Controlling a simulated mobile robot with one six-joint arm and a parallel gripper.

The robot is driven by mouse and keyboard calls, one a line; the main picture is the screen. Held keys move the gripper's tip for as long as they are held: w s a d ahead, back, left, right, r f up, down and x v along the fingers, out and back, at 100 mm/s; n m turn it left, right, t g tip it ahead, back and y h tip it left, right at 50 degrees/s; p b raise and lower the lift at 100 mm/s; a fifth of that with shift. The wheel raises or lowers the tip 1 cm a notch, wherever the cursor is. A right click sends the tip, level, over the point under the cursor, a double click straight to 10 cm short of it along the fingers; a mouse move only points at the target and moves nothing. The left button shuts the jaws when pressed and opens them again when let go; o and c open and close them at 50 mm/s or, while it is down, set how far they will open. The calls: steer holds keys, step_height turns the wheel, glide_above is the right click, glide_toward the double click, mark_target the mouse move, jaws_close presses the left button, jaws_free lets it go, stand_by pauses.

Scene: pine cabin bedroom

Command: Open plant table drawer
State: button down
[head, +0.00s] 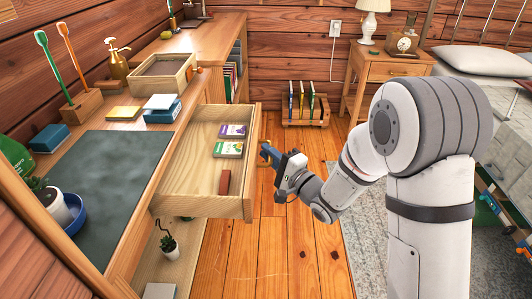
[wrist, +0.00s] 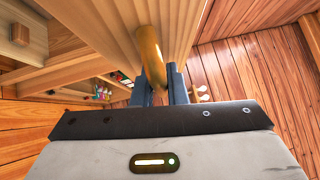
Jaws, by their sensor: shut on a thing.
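The plant table (head: 205,38) is a long wooden bench along the left wall. Its drawer (head: 196,185) is pulled well out over the floor. Inside lie two small packets, one purple and white (head: 233,131) and one green and white (head: 228,149), and a reddish-brown block (head: 223,183). My gripper (head: 268,154) is at the outer face of the drawer front. In the wrist view my gripper (wrist: 160,88) has its two fingers closed around a golden rod-shaped handle (wrist: 150,52).
A nightstand (head: 385,72) and bed (head: 485,62) stand right.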

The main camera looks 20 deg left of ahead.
steer(key=shift+a+r, duration=0.1)
steer(key=shift+a, duration=0.05)
steer(key=c, duration=1.7)
jaws_free()
steer(key=shift+w, duration=0.1)
steer(key=shift+p+v, duration=0.75)
steer(key=shift+v, duration=3.15)
